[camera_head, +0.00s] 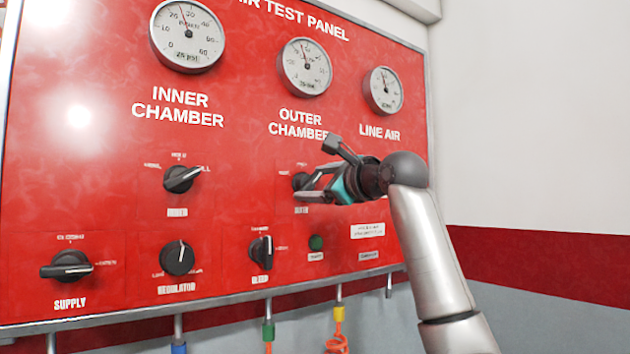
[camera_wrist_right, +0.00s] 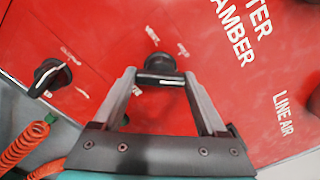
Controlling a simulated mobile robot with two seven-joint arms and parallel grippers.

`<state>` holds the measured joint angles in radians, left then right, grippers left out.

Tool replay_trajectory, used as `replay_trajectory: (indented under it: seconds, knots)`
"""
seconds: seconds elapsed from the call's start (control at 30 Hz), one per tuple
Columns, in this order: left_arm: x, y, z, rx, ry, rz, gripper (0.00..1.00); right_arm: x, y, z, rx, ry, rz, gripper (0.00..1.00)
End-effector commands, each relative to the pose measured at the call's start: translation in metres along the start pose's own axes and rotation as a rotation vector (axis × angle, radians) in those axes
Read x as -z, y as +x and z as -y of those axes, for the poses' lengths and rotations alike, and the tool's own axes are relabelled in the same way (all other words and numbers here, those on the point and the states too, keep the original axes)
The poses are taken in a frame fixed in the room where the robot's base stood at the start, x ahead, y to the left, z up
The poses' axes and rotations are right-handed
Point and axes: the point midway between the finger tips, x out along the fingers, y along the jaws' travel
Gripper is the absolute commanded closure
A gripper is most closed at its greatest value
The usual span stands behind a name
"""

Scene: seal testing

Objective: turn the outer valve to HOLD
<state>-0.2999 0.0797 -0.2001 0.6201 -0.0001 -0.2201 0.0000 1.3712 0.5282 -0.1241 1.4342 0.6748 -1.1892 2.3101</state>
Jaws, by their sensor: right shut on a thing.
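The outer valve (camera_head: 299,181) is a small black knob on the red panel, below the OUTER CHAMBER label. My right gripper (camera_head: 304,184) reaches it from the right and hides most of it. In the right wrist view the black valve handle (camera_wrist_right: 160,79) lies crosswise between the two fingertips of my right gripper (camera_wrist_right: 160,77), which is shut on it. Small white position labels surround the valve; they are too small to read surely. Where the handle points is hard to tell. My left gripper is not in view.
The inner valve (camera_head: 181,179) is left of my right gripper. Below are the supply valve (camera_head: 66,265), the regulator (camera_head: 177,258), the bleed valve (camera_head: 261,251) and a green button (camera_head: 316,242). The outer chamber gauge (camera_head: 304,67) is above. Coloured hose fittings hang under the panel.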

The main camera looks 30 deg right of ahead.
Motion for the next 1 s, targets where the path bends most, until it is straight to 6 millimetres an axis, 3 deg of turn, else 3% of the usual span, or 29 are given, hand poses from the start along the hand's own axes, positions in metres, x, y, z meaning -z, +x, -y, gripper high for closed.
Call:
replay_trajectory:
  seconds: [0.6, 1.0]
  knots:
    - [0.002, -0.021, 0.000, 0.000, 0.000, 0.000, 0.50, -0.001, 0.000, 0.000, -0.001, -0.547, 0.000, 0.81]
    - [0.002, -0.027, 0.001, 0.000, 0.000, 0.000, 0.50, 0.000, 0.000, 0.000, -0.001, -0.729, 0.000, 0.81]
